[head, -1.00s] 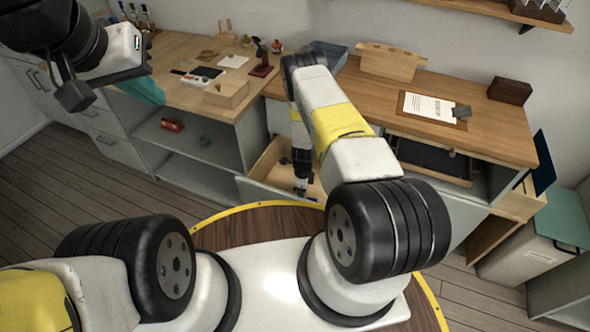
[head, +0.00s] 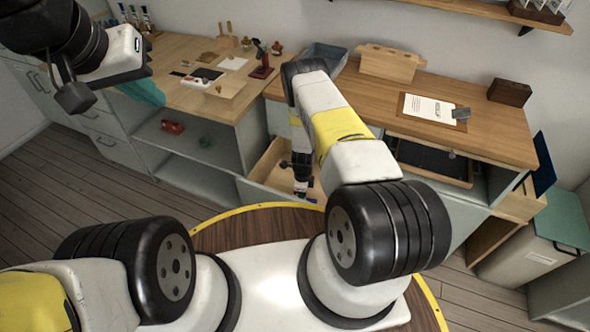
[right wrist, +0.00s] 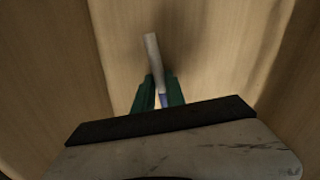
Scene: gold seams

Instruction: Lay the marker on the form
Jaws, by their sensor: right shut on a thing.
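The marker (right wrist: 152,58), a pale grey-white stick with a blue part, stands out from between the green fingers of my right gripper (right wrist: 158,92) in the right wrist view. The gripper is shut on its blue part. In the head view my right gripper (head: 302,188) points down at the open wooden drawer (head: 268,168); the marker is too small to make out clearly there. The form (head: 428,106), a white printed sheet, lies on a brown board on the right counter. My left gripper (head: 76,96) hangs at the upper left; its finger opening cannot be made out.
A grey block (head: 461,114) sits at the form's right edge. A dark box (head: 509,92) and a wooden rack (head: 390,64) stand farther back. A dark tray (head: 435,162) is under the counter. Bare counter lies left of the form.

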